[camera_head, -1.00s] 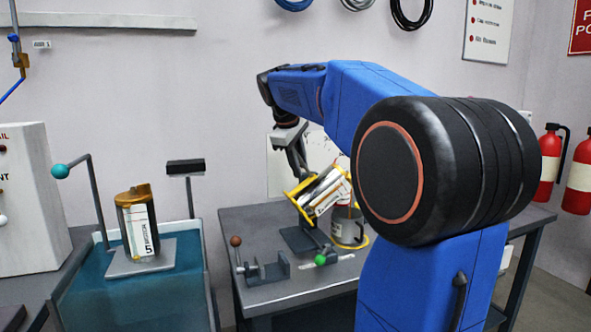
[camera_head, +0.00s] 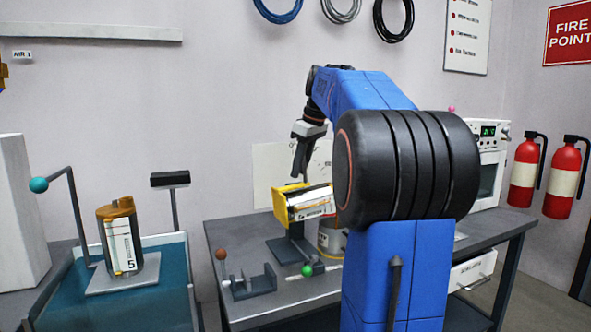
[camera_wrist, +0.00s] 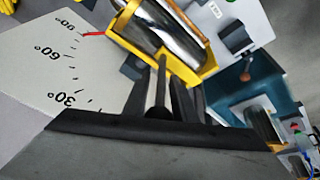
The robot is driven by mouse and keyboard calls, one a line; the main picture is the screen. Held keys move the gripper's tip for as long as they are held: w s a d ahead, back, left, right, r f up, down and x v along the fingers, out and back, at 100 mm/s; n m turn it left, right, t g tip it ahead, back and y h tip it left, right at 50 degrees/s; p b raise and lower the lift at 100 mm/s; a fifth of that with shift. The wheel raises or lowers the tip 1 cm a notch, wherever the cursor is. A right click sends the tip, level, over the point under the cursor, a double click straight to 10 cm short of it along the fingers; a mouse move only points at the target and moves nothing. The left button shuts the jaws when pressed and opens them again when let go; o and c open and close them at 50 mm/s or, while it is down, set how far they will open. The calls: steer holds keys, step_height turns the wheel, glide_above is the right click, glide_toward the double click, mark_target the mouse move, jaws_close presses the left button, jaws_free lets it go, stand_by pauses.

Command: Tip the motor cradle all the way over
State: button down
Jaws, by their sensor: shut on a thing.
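The motor cradle (camera_head: 281,208) is a yellow frame on a dark stand on the grey bench. It holds a silver motor (camera_head: 318,203) with a white label, which lies nearly level. My gripper (camera_head: 299,176) is above the cradle and shut on it; the exact grip point is hard to see in the head view. In the wrist view my gripper's dark fingers (camera_wrist: 162,92) meet the yellow cradle edge (camera_wrist: 190,68). A red pointer (camera_wrist: 93,34) points close to the 90° mark on the pale angle plate (camera_wrist: 35,75).
A clamp with a brown knob (camera_head: 221,254) and a green-knobbed lever (camera_head: 307,270) stand at the bench front. A metal can (camera_head: 331,238) is beside the cradle. At left, a teal tub (camera_head: 130,312) carries a cylinder marked 5 (camera_head: 122,240). An instrument box (camera_head: 490,165) stands at right.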

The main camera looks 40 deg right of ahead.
steer(key=shift+s+d+t+y, duration=0.25)
steer(key=shift+d+t+y, duration=0.05)
steer(key=shift+d+y, duration=0.6)
steer(key=shift+s+d, duration=0.15)
steer(key=shift+d, duration=0.5)
steer(key=c, duration=1.5)
jaws_free()
steer(key=shift+o, duration=0.2)
steer(key=v, duration=1.7)
steer(key=shift+r, duration=0.3)
